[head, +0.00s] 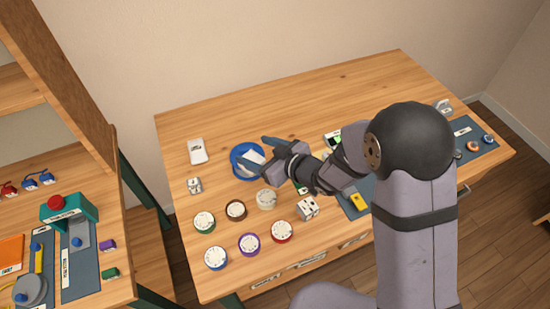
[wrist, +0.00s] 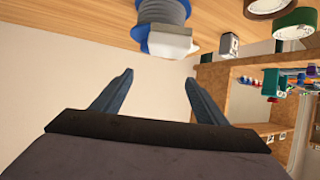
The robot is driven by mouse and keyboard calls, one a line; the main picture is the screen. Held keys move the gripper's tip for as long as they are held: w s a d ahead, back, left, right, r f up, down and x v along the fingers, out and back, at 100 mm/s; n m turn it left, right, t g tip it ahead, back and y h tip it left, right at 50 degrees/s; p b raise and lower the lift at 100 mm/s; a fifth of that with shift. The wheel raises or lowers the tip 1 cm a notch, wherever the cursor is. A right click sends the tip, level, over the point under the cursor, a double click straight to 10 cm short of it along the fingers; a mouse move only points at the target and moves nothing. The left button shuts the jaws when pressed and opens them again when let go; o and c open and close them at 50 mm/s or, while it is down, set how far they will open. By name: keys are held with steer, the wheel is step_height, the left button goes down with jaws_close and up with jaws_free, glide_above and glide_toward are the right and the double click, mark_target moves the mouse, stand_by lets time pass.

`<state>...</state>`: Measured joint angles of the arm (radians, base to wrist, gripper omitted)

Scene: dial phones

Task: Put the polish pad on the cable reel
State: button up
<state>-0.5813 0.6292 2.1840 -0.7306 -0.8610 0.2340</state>
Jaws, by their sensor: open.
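The cable reel (head: 237,167) is blue, with grey winding, and stands on the table left of my gripper; it also shows at the top of the wrist view (wrist: 162,12). The polish pad (wrist: 172,45) is a white block lying against the reel's upper end in the wrist view, which looks upside down. In the head view the white pad (head: 254,157) appears over the reel. My gripper (wrist: 159,76) is open and empty, its fingers apart from the pad; in the head view it (head: 264,154) is close beside the reel and partly hides it.
Several dial phones (head: 249,244) stand at the table's front left. A dark mat (head: 475,146) is at the right. The table's back is clear.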

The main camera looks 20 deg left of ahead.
steer(key=v, duration=0.8)
steer(key=shift+b, duration=0.45)
steer(key=w+d+f+m+t+h, duration=0.1)
steer(key=w+d+m+h, duration=0.15)
steer(key=d, duration=0.55)
steer(key=w+d+f+m+h, duration=0.1)
steer(key=d+f+m+h, duration=0.2)
steer(key=d, duration=0.5)
steer(key=w+d+m+t+h, duration=0.1)
steer(key=d+m+h, duration=0.1)
steer(key=d+h, duration=0.45)
steer(key=s+d+m+g, duration=0.3)
steer(key=s+d, duration=0.2)
steer(key=s, duration=0.3)
steer(key=s+d+m+g, duration=0.3)
steer(key=s+d+g, duration=0.1)
steer(key=s, duration=0.4)
steer(key=shift+s+d, duration=0.2)
steer(key=shift+d, duration=0.35)
